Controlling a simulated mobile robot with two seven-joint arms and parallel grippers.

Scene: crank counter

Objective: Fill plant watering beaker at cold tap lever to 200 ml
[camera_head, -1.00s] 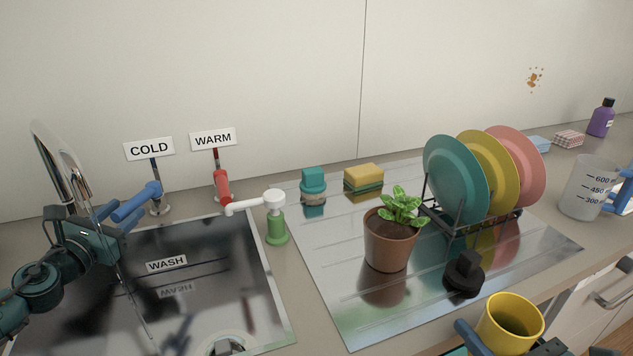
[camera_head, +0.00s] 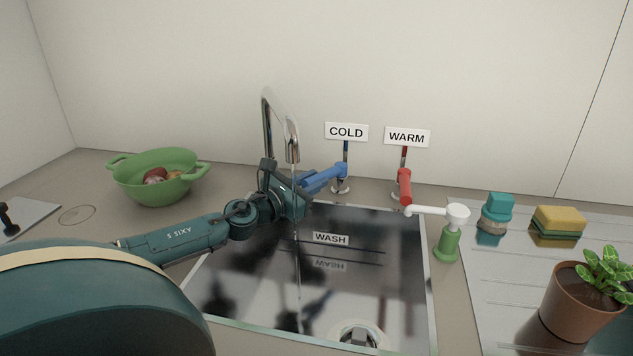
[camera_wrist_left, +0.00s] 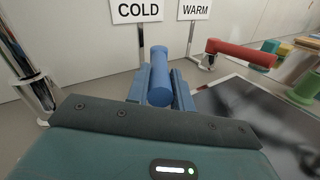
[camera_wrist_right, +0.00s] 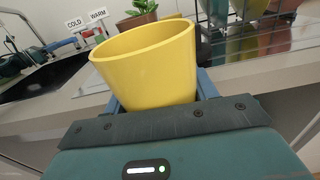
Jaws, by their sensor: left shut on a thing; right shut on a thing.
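The cold tap lever is blue (camera_head: 325,178) and stands under the COLD sign (camera_head: 346,131). My left gripper (camera_head: 305,187) is shut on it; in the left wrist view the blue lever (camera_wrist_left: 159,80) lies between the two fingers. The chrome spout (camera_head: 268,120) arches over the sink, and a thin pale streak, seemingly water, runs down from it. My right gripper (camera_wrist_right: 155,98) is shut on a yellow beaker (camera_wrist_right: 150,65), held upright in front of the counter edge. Its inside bottom is hidden, so its contents cannot be seen. The beaker is outside the head view.
The sink (camera_head: 350,265) is open below the spout. A potted plant (camera_head: 580,300) and sponge (camera_head: 558,221) are right. A green colander (camera_head: 156,180) stands left.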

